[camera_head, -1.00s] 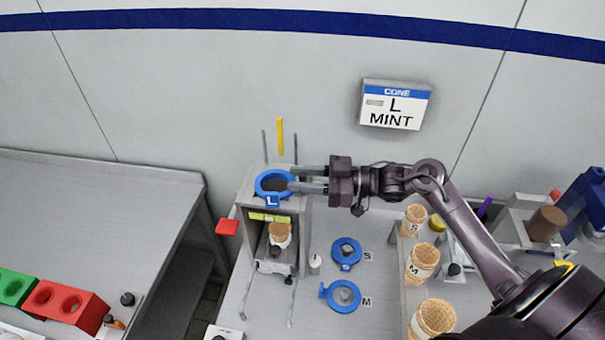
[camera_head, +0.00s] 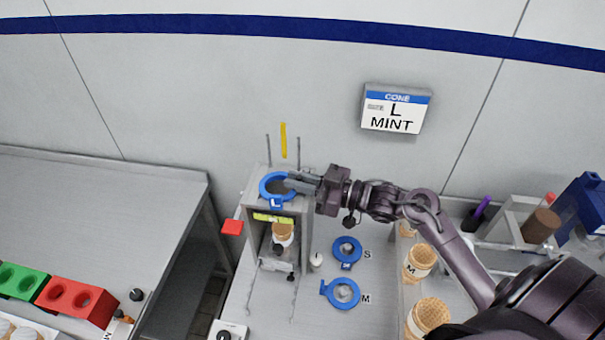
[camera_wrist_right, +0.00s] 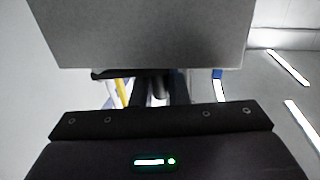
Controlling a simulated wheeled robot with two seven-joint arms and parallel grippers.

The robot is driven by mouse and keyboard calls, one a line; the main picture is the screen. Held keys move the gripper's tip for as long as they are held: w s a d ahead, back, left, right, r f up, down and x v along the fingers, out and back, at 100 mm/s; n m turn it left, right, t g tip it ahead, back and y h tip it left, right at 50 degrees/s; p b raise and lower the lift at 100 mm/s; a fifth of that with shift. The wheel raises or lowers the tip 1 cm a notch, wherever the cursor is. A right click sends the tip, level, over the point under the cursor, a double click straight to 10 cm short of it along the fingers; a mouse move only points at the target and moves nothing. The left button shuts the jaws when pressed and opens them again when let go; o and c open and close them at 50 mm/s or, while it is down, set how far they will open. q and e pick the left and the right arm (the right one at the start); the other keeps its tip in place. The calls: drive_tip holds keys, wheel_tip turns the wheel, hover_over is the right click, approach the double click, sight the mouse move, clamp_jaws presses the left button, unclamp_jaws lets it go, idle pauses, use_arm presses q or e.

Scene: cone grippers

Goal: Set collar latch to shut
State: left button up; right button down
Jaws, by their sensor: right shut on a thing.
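The blue collar (camera_head: 264,188) marked L lies on top of the grey stand (camera_head: 303,215). My right gripper (camera_head: 292,183) comes in from the right, with its fingers together at the collar's right edge. It is shut on a small part there, which I take for the collar latch; the fingers hide it, so its position cannot be told. In the right wrist view a grey block fills the top and hides most of the fingers (camera_wrist_right: 160,92). A cone (camera_head: 282,232) stands inside the stand, below the collar. My left gripper is not in view.
Blue S (camera_head: 347,243) and M (camera_head: 330,291) collars lie on the counter to the right of the stand. Several cones (camera_head: 421,256) stand in a rack farther right. A red tab (camera_head: 232,228) juts out left of the stand. Thin rods and a yellow strip (camera_head: 284,140) rise behind it.

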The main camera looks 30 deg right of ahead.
drive_tip(key=c, duration=1.5)
unclamp_jaws()
drive_tip(key=shift+s+d+f+b, duration=0.15)
drive_tip(key=shift+s+b, duration=0.05)
drive_tip(key=shift+b, duration=0.1)
drive_tip(key=b+v, duration=0.3)
drive_tip(key=v, duration=0.4)
drive_tip(key=shift+s, duration=0.15)
